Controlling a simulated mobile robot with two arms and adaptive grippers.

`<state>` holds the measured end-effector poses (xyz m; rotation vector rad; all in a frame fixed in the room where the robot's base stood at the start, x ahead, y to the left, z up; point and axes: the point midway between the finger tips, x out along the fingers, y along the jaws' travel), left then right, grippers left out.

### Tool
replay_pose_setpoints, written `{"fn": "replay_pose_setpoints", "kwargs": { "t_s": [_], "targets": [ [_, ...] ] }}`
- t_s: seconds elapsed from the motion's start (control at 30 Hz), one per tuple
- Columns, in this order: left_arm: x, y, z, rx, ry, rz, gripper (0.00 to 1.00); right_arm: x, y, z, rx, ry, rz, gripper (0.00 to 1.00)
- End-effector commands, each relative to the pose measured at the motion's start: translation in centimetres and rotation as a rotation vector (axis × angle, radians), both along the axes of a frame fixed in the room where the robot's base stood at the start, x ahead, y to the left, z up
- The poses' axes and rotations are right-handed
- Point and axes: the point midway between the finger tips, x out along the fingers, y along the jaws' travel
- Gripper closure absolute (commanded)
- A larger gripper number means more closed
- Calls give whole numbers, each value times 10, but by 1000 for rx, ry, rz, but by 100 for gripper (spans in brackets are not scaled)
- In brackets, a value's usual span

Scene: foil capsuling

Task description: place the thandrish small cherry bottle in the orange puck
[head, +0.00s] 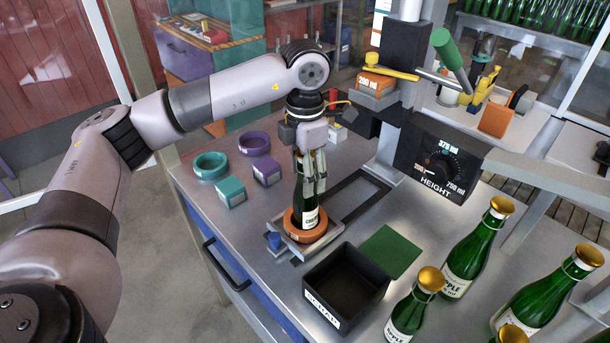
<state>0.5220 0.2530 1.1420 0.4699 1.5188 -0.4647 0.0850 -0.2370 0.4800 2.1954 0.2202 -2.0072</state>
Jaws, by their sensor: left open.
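The small cherry bottle (309,217) is dark green with a white label that seems to read "CHERRY". It stands upright with its base inside the ring of the orange puck (305,235), which sits on a metal plate on the bench. My left gripper (310,187) points down over the bottle, with its open fingers beside the neck and upper body. The fingers partly hide the neck and top, and I cannot tell whether they touch the glass. My right gripper is not in view.
A teal ring (210,165), a purple ring (254,143) and matching blocks lie left. An open black bin (345,285) stands in front, near a green pad (391,252). Several gold-topped bottles (470,250) stand right. The height-dial machine (438,165) overhangs behind.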

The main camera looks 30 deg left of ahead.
Motion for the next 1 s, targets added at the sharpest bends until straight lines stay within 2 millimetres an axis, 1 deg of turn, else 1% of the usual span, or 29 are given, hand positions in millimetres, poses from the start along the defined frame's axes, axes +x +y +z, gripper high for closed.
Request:
{"fn": "replay_pose_setpoints", "kwargs": {
  "t_s": [0.1, 0.3, 0.4, 0.5, 0.67, 1.0],
  "targets": [
    [1, -1, 21, -2, -7, -1, 46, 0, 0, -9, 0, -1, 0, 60],
    [1, -1, 67, -3, -6, -1, 46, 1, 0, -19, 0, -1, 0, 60],
    [0, -1, 88, -2, -5, -1, 46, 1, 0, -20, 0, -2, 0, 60],
    [0, -1, 101, -1, -3, -1, 46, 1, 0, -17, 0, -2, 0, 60],
    [0, -1, 110, -1, -2, -1, 46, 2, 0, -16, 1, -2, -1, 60],
    [0, -1, 111, -1, 0, -1, 46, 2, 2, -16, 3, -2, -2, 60]
  ]
}}
